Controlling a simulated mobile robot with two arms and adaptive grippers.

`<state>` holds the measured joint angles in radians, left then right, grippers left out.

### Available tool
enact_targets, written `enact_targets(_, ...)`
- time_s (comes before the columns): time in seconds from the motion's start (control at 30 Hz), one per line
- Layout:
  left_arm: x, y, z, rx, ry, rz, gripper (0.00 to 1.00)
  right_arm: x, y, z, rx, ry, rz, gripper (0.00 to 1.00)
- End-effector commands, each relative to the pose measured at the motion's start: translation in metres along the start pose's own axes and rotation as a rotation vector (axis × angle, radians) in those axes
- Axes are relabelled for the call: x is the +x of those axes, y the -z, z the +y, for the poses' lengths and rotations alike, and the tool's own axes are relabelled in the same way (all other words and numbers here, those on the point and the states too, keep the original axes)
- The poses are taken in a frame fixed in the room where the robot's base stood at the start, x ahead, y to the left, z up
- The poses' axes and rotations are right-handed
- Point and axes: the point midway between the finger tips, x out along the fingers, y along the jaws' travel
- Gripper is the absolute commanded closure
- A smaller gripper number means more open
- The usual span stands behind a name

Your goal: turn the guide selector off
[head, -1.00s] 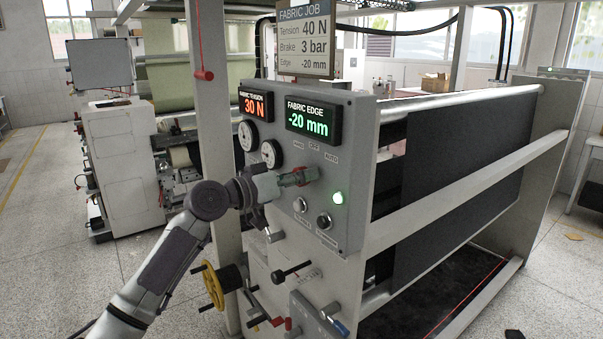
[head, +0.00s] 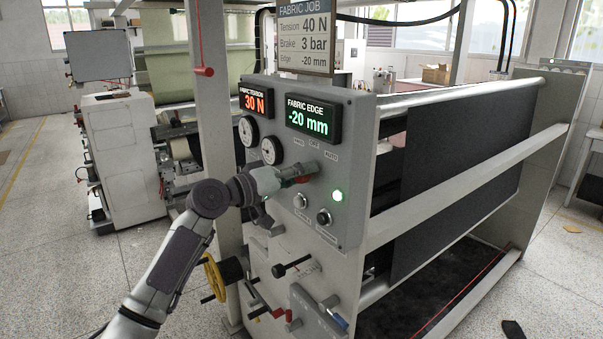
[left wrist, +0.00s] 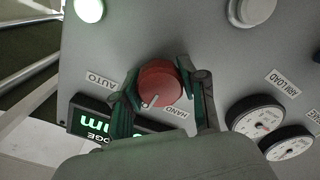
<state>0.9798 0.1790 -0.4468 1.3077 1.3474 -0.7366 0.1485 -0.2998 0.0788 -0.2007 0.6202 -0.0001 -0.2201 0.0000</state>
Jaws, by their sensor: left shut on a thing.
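The guide selector is a red round knob (left wrist: 160,84) on the grey control panel. My left gripper (left wrist: 156,90) is shut on it, with one dark green finger on each side. The knob's white mark points downward in the left wrist view, between the AUTO label (left wrist: 97,80) and the HAND label (left wrist: 176,109). The middle label is hidden there. In the head view my left gripper (head: 300,174) reaches the panel from the left, and a bit of red knob shows at its fingertips. My right gripper is not in view.
Below the knob are a lit green lamp (head: 337,195) and two push buttons, one of them dark (head: 324,217). Two gauges (head: 271,150) and the FABRIC EDGE display (head: 313,118), reading -20 mm, sit close by. A yellow handwheel (head: 214,280) is lower left.

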Motion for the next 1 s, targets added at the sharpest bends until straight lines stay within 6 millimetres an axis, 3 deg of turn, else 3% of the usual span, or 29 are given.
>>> enact_targets(0.13,0.0,0.001,0.0,0.001,0.0,0.002,0.93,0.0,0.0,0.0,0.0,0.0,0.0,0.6)
enact_targets(0.17,0.0,0.001,0.0,0.001,0.0,0.002,0.56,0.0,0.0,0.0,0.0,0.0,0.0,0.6)
enact_targets(0.3,0.0,0.001,0.0,0.001,0.0,0.002,0.33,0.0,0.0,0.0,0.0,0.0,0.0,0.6)
enact_targets(0.67,-0.003,0.001,-0.001,0.002,0.0,0.001,0.32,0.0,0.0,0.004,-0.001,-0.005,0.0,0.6)
enact_targets(0.77,-0.014,0.0,-0.001,0.001,0.001,0.002,0.32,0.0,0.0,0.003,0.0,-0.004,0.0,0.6)
enact_targets(1.0,-0.063,0.0,-0.001,0.004,0.003,0.001,0.32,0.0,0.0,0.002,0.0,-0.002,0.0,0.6)
